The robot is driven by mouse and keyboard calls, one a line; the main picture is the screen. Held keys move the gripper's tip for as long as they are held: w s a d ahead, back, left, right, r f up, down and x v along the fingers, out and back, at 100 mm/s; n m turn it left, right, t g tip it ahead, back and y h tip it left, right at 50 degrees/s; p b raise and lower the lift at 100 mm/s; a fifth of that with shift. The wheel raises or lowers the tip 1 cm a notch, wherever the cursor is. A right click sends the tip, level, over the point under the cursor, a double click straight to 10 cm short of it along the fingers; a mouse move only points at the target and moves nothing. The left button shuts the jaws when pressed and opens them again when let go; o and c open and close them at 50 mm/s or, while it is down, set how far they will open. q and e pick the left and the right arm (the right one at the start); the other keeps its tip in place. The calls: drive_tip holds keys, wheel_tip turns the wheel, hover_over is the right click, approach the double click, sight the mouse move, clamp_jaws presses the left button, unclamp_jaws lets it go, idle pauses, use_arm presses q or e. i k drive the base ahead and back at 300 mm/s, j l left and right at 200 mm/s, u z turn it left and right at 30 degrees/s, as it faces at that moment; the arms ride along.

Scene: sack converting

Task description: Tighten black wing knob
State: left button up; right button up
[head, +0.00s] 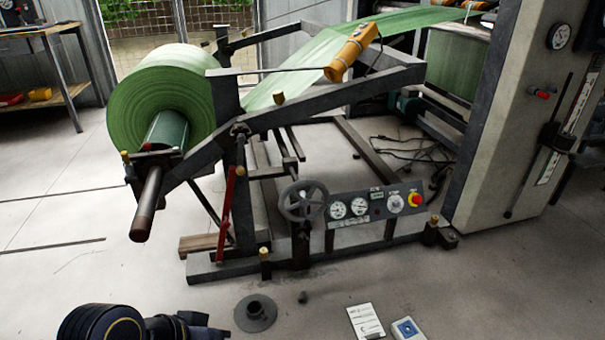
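I cannot pick out a black wing knob with certainty. A small dark fitting (240,129) sits on the grey frame beside the roll, too small to tell whether it has wings. The large green roll (150,90) hangs on a shaft (147,205) that juts toward me at the left of the unwind stand (330,95). Part of my own dark arm shows at the bottom left edge, well apart from the stand. No gripper fingers are visible on it, and my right gripper is outside the view.
A grey handwheel (303,201) and gauge panel (375,206) are on the stand's front. A dark flanged piece (256,312), a small dark piece (303,297), a white card (365,322) and a blue-white device (407,328) lie in front. The floor at left is mostly clear.

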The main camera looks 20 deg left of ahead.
sight(302, 236)
drive_tip(key=i+j+u, duration=0.1)
drive_tip(key=u, duration=0.4)
drive_tip(key=i+j+u, duration=0.1)
drive_tip(key=u, duration=0.35)
drive_tip(key=i+u, duration=0.2)
drive_tip(key=u, duration=0.3)
